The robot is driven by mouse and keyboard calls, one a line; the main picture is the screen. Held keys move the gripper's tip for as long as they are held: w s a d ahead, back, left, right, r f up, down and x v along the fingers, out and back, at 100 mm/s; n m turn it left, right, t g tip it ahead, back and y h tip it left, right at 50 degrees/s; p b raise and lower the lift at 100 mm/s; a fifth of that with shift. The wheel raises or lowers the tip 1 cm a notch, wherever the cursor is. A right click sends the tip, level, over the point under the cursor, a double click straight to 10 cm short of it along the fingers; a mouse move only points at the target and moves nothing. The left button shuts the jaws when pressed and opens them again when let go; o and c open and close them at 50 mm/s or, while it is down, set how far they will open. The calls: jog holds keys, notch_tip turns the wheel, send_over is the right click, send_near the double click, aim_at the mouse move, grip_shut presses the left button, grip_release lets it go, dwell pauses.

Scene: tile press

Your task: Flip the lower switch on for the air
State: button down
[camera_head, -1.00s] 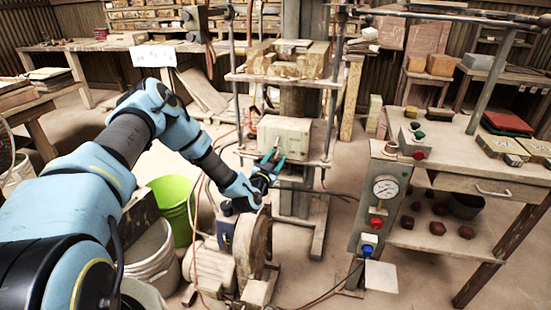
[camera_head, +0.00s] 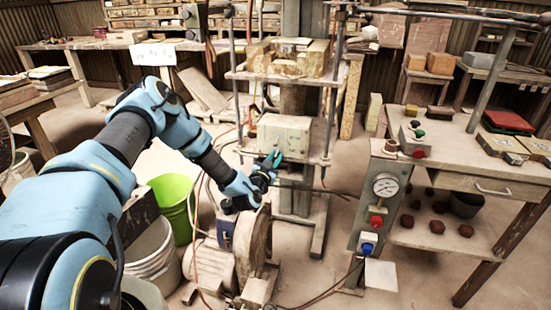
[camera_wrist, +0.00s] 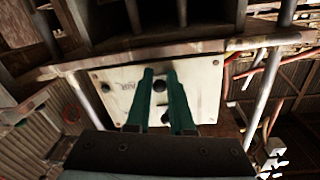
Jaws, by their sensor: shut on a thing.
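The cream control box (camera_head: 285,131) stands on the lower platform of the press frame, with my gripper (camera_head: 273,158) against its front. In the wrist view the pale panel (camera_wrist: 205,84) carries dark lettering that seems to read AIR, and round dark fittings. My gripper (camera_wrist: 158,72) has its two teal fingers close together at the panel. A dark switch (camera_wrist: 160,86) shows at the fingertips, between them. Another dark round fitting (camera_wrist: 165,117) shows further back between the fingers. The fingers hide part of the panel, and I cannot tell the switch position.
A gauge post (camera_head: 372,210) with a red and a blue button stands to the right, beside a wooden table (camera_head: 455,160). A motor with a wheel (camera_head: 253,245), a green bucket (camera_head: 172,200) and hoses are below my arm. Press rods flank the box.

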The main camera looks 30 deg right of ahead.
jog(key=shift+r, duration=0.1)
jog(key=shift+s+r+g+y+p, duration=0.1)
jog(key=shift+r+g+y+p, duration=0.45)
jog(key=shift+g+y+p, duration=0.35)
jog(key=shift+r+g+y+p, duration=0.45)
jog(key=shift+g+y+p, duration=0.4)
jog(key=shift+g+y, duration=0.15)
jog(key=shift+a+r+g+y, duration=0.1)
jog(key=shift+g+y, duration=0.4)
jog(key=c, duration=0.8)
grip_release()
jog(key=shift+s+a, duration=0.1)
